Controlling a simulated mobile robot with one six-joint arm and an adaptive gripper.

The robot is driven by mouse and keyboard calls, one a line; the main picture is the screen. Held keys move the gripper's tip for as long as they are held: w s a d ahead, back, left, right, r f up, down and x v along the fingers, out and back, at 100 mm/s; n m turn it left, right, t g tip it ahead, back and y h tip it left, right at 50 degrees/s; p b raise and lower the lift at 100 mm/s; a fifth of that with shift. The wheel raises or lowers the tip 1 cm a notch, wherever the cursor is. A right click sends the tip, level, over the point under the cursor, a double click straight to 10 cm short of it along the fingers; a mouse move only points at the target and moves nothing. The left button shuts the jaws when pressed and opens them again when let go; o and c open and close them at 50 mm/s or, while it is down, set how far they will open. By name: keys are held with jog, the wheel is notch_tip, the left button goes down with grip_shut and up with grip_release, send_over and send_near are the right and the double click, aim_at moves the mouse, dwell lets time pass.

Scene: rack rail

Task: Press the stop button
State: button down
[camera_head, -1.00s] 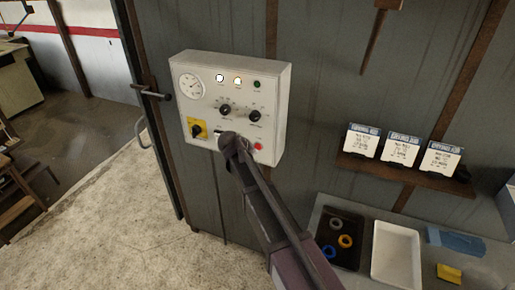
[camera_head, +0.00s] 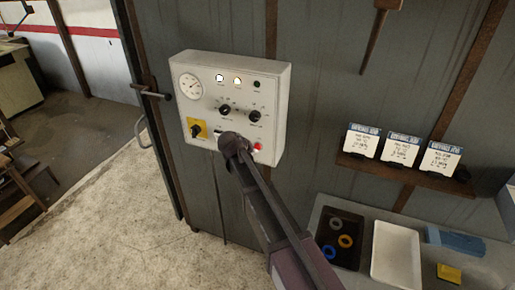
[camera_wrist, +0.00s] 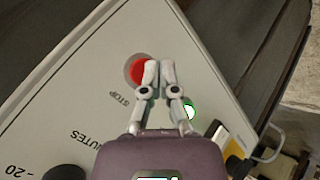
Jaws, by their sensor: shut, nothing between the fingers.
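The red stop button (camera_head: 258,147) is at the lower right of the white control box's front. In the wrist view, the round red button (camera_wrist: 137,71) has the word STOP printed beside it. My gripper (camera_wrist: 159,66) is shut and empty; its fingertips overlap the right edge of the red button in that view. Whether they touch it cannot be told. In the head view my arm's end is just left of the button, and the fingertips are hidden behind it. A green lit button (camera_wrist: 190,109) shows to the right of my fingers.
The control box (camera_head: 275,108) also carries a gauge (camera_head: 191,86), lamps, two black knobs and a yellow-backed switch (camera_head: 197,129). Right of it are a shelf (camera_head: 405,174) with three labelled boxes, and a bench with a black tray (camera_head: 326,259) and a white tray (camera_head: 397,280).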

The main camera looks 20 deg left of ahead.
jog(key=shift+w, duration=0.85)
dwell(1.4)
jog(key=shift+s, duration=0.1)
dwell(0.3)
jog(key=shift+s, duration=0.75)
jog(key=shift+s+a, duration=0.2)
jog(key=shift+s, duration=2.3)
jog(key=d+f+m+g+b, duration=0.1)
jog(key=d+f+b, duration=0.15)
jog(key=d, duration=0.55)
jog(key=d+f+m+g+b, duration=0.1)
jog(key=d+f+m+g, duration=0.15)
jog(key=d, duration=0.45)
jog(key=s+d+f+m+g+b, duration=0.1)
jog(key=s+d+f+b, duration=0.1)
jog(key=s+d, duration=0.3)
jog(key=s+d+f+m+g+y+b, duration=0.1)
jog(key=s+d+f+m+g+b, duration=0.1)
jog(key=d, duration=1.2)
jog(key=s+d+f+m+g+y+b, duration=0.1)
jog(key=s+d+f+m+g+b, duration=0.1)
jog(key=s+d+f, duration=0.5)
jog(key=d+b, duration=0.1)
jog(key=d, duration=0.1)
jog(key=shift+s+d+f, duration=0.25)
jog(key=shift+s+d, duration=0.1)
jog(key=shift+d, duration=0.05)
